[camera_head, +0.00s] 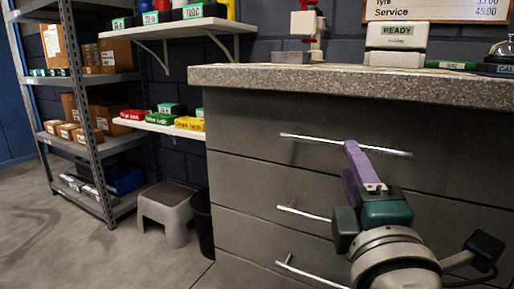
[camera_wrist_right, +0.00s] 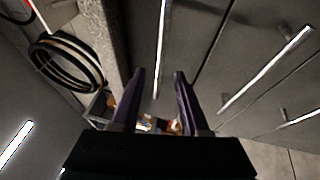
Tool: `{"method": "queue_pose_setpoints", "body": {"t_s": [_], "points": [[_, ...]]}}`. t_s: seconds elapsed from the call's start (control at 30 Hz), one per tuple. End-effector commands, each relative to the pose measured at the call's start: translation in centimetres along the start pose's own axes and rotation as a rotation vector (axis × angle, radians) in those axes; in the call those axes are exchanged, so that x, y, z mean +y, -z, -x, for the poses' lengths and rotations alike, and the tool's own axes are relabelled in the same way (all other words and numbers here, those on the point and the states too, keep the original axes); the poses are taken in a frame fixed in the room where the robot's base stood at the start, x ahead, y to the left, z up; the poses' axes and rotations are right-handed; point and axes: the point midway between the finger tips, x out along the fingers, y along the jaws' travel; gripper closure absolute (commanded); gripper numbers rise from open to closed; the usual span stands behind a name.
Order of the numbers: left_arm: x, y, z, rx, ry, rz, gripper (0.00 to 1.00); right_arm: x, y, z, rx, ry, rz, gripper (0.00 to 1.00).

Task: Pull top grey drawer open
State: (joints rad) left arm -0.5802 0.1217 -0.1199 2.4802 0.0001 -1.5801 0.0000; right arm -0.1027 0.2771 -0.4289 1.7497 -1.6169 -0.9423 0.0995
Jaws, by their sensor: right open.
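The top grey drawer (camera_head: 240,118) sits just under the speckled counter top, its front flush with the drawers below. Its long silver bar handle (camera_head: 308,138) runs across the front and also shows in the right wrist view (camera_wrist_right: 162,40). My right gripper (camera_head: 352,150) is open, its purple fingers pointing at this handle. In the right wrist view, the handle appears in the gap between the two fingertips of the right gripper (camera_wrist_right: 158,74). I cannot tell whether either finger touches it. My left gripper is not in view.
Two lower drawers show their bar handles, the middle handle (camera_head: 303,214) and the bottom handle (camera_head: 308,273). A grey step stool (camera_head: 168,212) and a black bin (camera_head: 202,225) stand left of the cabinet. The counter top (camera_head: 330,82) overhangs the drawers. Floor at the left front is clear.

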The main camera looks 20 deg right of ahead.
Motion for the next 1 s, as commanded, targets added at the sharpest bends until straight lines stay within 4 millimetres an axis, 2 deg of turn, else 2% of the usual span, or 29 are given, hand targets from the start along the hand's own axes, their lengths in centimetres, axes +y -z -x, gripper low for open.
{"method": "queue_pose_setpoints", "body": {"t_s": [0.1,0.3,0.47,0.7,1.0], "points": [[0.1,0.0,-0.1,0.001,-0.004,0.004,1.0,0.1,0.0,-2.5,-0.002,-0.004,0.001,0.55],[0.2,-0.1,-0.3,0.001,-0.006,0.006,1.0,0.0,0.0,-5.5,-0.002,-0.001,0.001,0.55],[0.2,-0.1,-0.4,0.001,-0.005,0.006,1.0,0.0,0.0,-6.5,-0.001,0.001,-0.001,0.55],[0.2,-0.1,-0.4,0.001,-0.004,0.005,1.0,0.0,0.0,-6.6,-0.001,0.002,-0.001,0.55],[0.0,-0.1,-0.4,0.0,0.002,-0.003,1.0,0.0,0.0,-6.5,-0.001,0.002,-0.001,0.88]]}}
